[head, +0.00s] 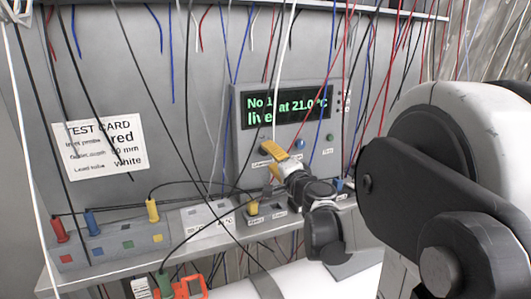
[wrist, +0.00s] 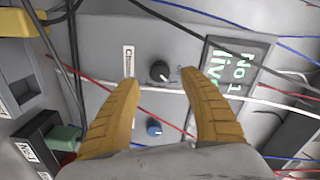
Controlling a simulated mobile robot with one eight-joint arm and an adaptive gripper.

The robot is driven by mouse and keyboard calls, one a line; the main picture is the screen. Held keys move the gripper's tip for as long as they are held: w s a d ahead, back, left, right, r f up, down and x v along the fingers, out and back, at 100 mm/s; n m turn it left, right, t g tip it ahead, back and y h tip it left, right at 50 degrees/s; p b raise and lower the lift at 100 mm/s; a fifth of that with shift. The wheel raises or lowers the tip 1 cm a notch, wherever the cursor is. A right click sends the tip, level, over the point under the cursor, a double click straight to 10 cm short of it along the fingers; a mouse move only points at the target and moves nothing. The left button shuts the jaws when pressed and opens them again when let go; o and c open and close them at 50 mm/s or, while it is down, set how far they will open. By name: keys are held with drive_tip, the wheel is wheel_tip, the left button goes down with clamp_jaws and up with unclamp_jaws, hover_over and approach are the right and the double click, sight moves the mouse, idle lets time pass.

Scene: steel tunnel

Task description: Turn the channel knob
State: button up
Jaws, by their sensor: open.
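The channel knob (wrist: 159,71) is a dark round knob with a pale mark, on the grey instrument panel (wrist: 108,55). It shows in the wrist view between and just beyond my fingertips. My gripper (wrist: 161,86) has yellow fingers that are open, one on each side of the knob, and I see no contact. In the head view my gripper (head: 278,157) is in front of the panel's lower left and hides the knob. The green-lit display (head: 288,105) reads "No 1 at 21.0°C" and "live".
A blue knob (wrist: 154,127) sits below the channel knob, between my fingers. Thin cables hang across the panel. A test card (head: 101,146) is on the wall at left. A shelf (head: 110,243) holds red, blue and yellow plugs. An orange device (head: 189,288) lies at the bottom.

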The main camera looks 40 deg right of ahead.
drive_tip(key=v, duration=0.7)
drive_tip(key=shift+s, duration=0.15)
